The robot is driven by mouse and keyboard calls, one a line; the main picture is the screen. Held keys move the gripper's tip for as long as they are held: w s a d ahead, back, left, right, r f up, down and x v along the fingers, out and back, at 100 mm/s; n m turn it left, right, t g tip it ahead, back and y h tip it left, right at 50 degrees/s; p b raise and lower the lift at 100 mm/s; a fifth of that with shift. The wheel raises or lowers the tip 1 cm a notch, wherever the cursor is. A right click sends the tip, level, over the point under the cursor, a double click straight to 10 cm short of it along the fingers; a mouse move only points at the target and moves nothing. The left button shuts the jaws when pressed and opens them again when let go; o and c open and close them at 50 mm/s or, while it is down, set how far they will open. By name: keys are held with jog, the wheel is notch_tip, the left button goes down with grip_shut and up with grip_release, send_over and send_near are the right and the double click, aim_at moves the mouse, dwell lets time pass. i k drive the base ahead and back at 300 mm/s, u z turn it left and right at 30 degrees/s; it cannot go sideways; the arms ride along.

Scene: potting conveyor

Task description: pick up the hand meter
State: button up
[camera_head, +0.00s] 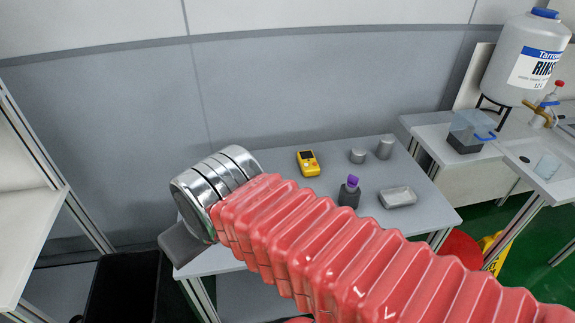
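The hand meter (308,163), a small yellow device with a dark screen, lies on the grey table (330,155) near its back edge. My red ribbed arm crosses the front of the view and ends in a silver ringed joint to the left of the meter. A grey block, seemingly part of my gripper (184,244), juts out below that joint near the table's left front corner. It is apart from the meter in the picture. No fingertips can be made out, so its opening is hidden.
A dark bottle with a purple cap (349,191), a pale block-like dish (397,197) and two grey cylinders (358,156) (385,147) stand right of the meter. A rinse tank (527,60) stands over the right-hand bench. A black bin (122,287) is at lower left.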

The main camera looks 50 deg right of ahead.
aim_at(304, 156)
jog(key=u, duration=0.8)
jog(key=k, duration=0.75)
jog(key=z, duration=0.95)
jog(key=i, duration=1)
jog(key=z, duration=0.05)
